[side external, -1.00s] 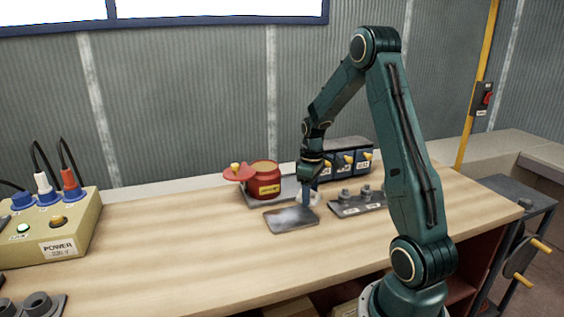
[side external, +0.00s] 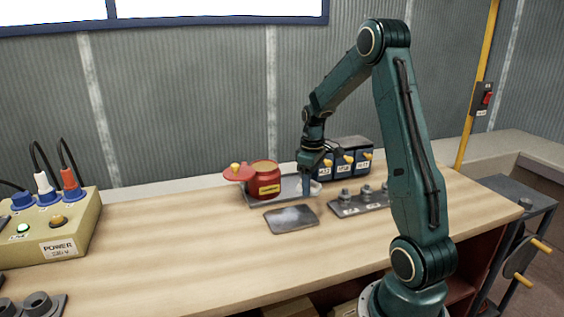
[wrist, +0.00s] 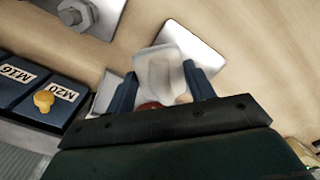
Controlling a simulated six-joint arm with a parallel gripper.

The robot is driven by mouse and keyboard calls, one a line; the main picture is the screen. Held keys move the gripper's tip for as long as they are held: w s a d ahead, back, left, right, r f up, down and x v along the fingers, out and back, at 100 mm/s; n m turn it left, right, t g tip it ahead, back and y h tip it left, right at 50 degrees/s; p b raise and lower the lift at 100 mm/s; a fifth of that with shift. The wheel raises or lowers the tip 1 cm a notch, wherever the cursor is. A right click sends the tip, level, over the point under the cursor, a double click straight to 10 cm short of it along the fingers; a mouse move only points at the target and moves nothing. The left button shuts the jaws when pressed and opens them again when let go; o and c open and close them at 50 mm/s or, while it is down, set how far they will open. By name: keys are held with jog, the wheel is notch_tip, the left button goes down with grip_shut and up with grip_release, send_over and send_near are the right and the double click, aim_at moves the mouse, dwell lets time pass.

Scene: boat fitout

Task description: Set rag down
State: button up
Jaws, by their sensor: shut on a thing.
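My gripper (side external: 306,190) is shut on a whitish rag. In the wrist view the pale, folded rag (wrist: 158,72) sits between the two blue fingers (wrist: 160,88). In the side view my gripper points down over the right end of a grey tray (side external: 256,199). Only a little of the rag (side external: 315,187) shows there, beside the fingers. I cannot tell whether the rag touches the tray. A flat grey plate (side external: 291,218) with a pale smudge lies on the bench in front of the tray.
A red pot (side external: 264,181) with a red lid beside it stands at the tray's left end. Blue labelled bins (side external: 345,163) stand close behind my gripper. A rack with bolts (side external: 358,203) lies to the right. A power box (side external: 55,228) is far left; the bench between is clear.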

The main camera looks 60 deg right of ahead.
jog(key=shift+w+d+r, duration=0.2)
jog(key=shift+w+d, duration=0.1)
jog(key=shift+d, duration=0.05)
jog(key=w+d+r+m, duration=0.8)
jog(key=d+r+m, duration=0.1)
jog(key=d+r, duration=0.2)
jog(key=shift+w+d, duration=0.15)
jog(key=shift+d, duration=0.05)
notch_tip(320, 180, down, 16)
jog(key=shift+r, duration=0.1)
dwell(0.6)
jog(key=shift+f, duration=2.15)
